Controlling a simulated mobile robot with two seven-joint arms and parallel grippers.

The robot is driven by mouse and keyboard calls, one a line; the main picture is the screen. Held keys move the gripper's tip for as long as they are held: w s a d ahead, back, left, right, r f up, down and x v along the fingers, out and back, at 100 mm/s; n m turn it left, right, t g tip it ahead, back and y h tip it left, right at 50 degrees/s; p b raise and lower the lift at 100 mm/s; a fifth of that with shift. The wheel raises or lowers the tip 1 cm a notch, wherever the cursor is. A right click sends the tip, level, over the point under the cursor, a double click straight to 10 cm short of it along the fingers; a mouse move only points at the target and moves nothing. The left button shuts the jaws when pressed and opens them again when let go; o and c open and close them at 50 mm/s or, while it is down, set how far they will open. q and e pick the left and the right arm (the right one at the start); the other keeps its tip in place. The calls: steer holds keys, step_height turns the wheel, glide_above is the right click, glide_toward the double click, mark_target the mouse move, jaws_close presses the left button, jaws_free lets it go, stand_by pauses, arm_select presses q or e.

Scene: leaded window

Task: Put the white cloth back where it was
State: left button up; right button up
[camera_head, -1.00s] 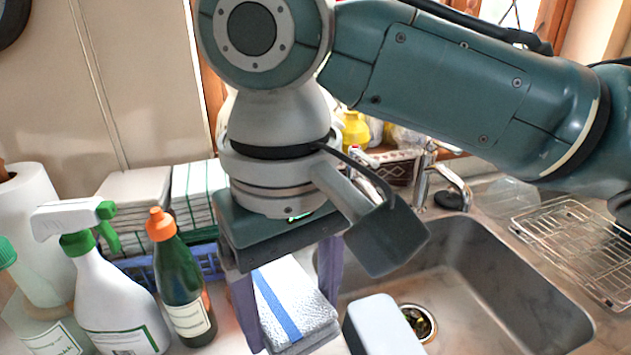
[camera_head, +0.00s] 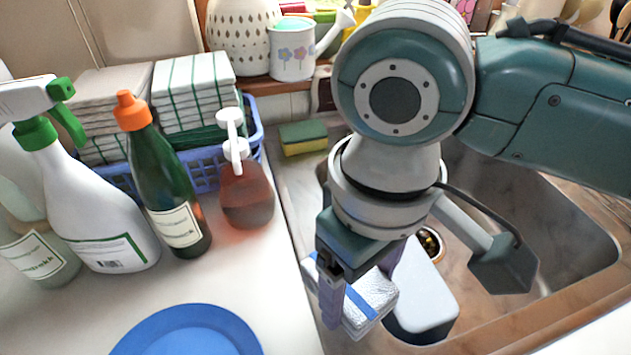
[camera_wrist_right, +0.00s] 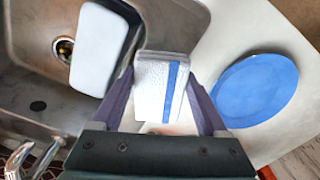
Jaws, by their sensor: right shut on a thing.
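The white cloth (camera_head: 368,296) is a folded, textured pad with a blue stripe. My right gripper (camera_head: 356,284) is shut on it and holds it near the left rim of the sink. In the right wrist view the cloth (camera_wrist_right: 160,90) sits between the two purple fingers of the gripper (camera_wrist_right: 163,100), with the sink on the left and the counter on the right. I cannot tell whether its underside touches anything. My left gripper is not in view.
A light grey-topped block (camera_head: 424,285) is beside the cloth at the sink (camera_head: 575,235). A blue plate (camera_head: 190,335) lies on the counter. A soap dispenser (camera_head: 245,190), green bottle (camera_head: 170,190), spray bottle (camera_head: 85,205), sponge (camera_head: 303,138) and blue basket (camera_head: 205,175) of cloths stand behind. Counter between plate and bottles is clear.

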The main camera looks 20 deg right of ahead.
mark_target(354, 310)
steer(key=shift+f+b, duration=0.5)
steer(key=shift+f, duration=2.2)
steer(key=shift+f, duration=0.15)
steer(key=o, duration=1.1)
